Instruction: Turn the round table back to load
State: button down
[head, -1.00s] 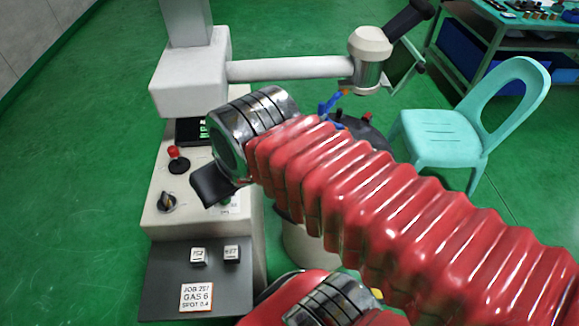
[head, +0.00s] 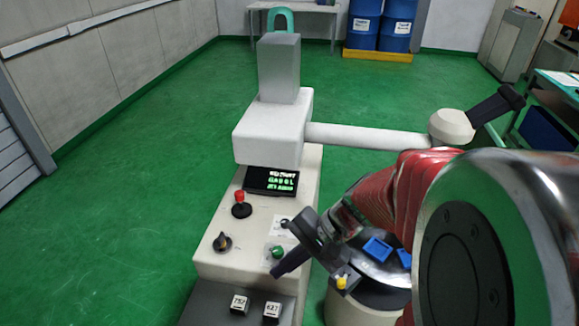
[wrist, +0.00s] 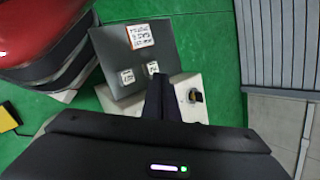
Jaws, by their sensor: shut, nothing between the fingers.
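The round table (head: 389,277) is a grey disc on a pale round base, partly hidden by my red-sleeved arm. Two blue holders (head: 378,249) sit on it, and a small yellow knob (head: 341,283) shows near its left edge. My gripper (head: 277,271) is shut and empty, its dark fingers pointing down-left over the pale console (head: 228,260). In the picture the fingers lie just below a green button (head: 278,252); I cannot tell whether they touch anything. In the wrist view the shut fingers (wrist: 160,80) overlap the console edge.
Two labelled blocks (head: 240,303) sit on the dark shelf in front. A pale horizontal arm (head: 368,136) reaches over the table. Green floor at left is clear.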

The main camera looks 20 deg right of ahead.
jog(key=w+d+f+m+t+y, duration=0.1)
jog(key=w+d+f+m+t, duration=0.25)
jog(key=d+m, duration=0.35)
jog(key=w+d+f+m+t, duration=0.2)
jog(key=d+f+m+t, duration=0.25)
jog(key=d+m, duration=0.25)
jog(key=m+t+h, duration=0.4)
jog(key=m+h, duration=0.4)
jog(key=m, duration=0.3)
send_near(348, 243)
jog(key=s+r, duration=0.2)
jog(key=s, duration=0.1)
jog(key=shift+r, duration=0.4)
jog(key=shift+w, duration=0.1)
jog(key=shift+x, duration=0.95)
jog(key=x, duration=0.7)
jog(key=r+x, duration=0.1)
jog(key=x, duration=0.2)
jog(key=shift+w+f, duration=0.15)
jog(key=shift+w, duration=0.3)
jog(key=shift+w+d, duration=0.1)
jog(key=shift+w, duration=0.5)
